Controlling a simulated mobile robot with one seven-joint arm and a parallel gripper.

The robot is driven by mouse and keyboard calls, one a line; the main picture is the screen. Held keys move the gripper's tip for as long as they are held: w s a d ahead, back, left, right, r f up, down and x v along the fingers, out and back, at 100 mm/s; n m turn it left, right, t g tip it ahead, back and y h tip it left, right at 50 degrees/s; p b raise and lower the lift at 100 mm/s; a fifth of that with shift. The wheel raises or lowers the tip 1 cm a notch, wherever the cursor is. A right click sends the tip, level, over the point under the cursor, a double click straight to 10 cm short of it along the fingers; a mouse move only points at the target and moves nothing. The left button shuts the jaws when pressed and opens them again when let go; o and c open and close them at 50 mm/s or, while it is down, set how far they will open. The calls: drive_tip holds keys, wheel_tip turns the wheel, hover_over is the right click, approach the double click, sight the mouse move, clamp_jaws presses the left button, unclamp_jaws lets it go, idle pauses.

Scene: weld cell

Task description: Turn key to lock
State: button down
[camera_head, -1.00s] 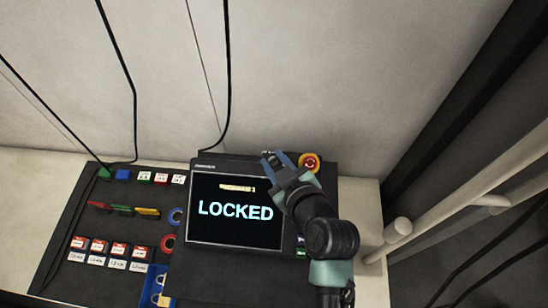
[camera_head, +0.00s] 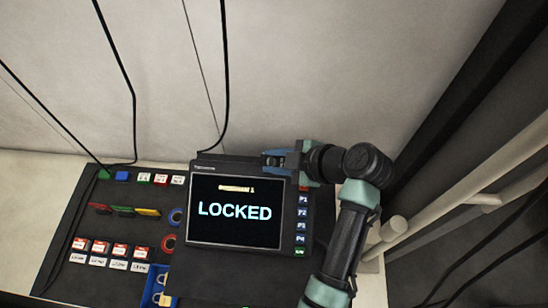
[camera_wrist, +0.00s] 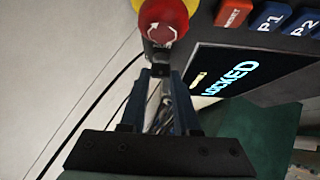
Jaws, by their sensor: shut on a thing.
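The control pendant's screen (camera_head: 238,211) reads "LOCKED" in pale blue letters; it also shows sideways in the wrist view (camera_wrist: 232,82). My gripper (camera_head: 272,159) is at the pendant's top edge, above the screen's right part. In the wrist view its blue fingers (camera_wrist: 159,72) close together on a small key (camera_wrist: 158,52), of which only a bit of metal shows at the fingertips. The key's lock is mostly hidden by the fingers, so I cannot tell its angle.
A red emergency stop button (camera_wrist: 163,21) with a yellow collar sits just beyond the fingertips. Blue buttons (camera_head: 302,213) line the screen's right side. Tags and hasps (camera_head: 120,249) lie on the dark board at left. A pale pipe (camera_head: 396,229) stands at right.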

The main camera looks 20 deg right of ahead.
drive_tip(key=shift+d+n+g, duration=0.1)
drive_tip(key=shift+n+g, duration=0.2)
idle(0.4)
drive_tip(key=c, duration=0.6)
unclamp_jaws()
drive_tip(key=shift+c, duration=0.2)
drive_tip(key=p+v, duration=0.3)
drive_tip(key=v, duration=1)
drive_tip(key=shift+w+f, duration=0.1)
